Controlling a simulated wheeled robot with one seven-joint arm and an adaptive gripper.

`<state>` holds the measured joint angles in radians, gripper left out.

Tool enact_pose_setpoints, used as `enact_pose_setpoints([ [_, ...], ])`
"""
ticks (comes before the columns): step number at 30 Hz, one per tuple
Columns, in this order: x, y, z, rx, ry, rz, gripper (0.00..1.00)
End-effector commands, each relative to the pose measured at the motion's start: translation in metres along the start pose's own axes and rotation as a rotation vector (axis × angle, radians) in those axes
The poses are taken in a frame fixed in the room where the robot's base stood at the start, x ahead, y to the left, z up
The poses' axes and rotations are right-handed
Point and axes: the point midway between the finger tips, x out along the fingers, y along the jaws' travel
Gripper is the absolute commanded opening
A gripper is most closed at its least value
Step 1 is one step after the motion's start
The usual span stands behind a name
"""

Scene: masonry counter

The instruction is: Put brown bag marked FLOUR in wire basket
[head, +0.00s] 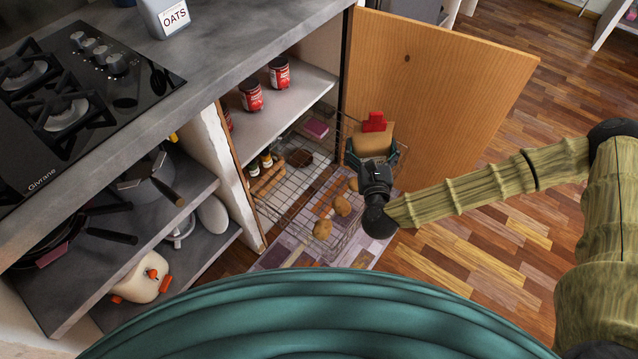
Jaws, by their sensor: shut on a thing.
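A brown bag (372,142) with a red clip on its top is between the fingers of my gripper (373,160), which is shut on it. No FLOUR marking shows on the side I see, and the gripper hides the bag's lower part. The wire basket (288,206) extends from the open lower cupboard. The bag appears at the basket's right rear part, close to the open door. I cannot tell how high it is or whether it touches the basket.
The wooden cupboard door (440,85) stands open just behind the bag. Potatoes (322,229), small jars (266,160) and a pink box (316,128) show in the basket area. Red cans (251,94) stand on the shelf above. The basket's middle has bare wire.

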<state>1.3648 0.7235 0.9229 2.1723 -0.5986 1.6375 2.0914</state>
Motion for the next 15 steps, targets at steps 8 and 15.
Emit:
enact_pose_setpoints([
  [8,0.03,0.02,-0.031,0.0,-0.004,0.011,0.5],
  [15,0.053,0.036,-0.051,0.0,-0.002,0.017,0.5],
])
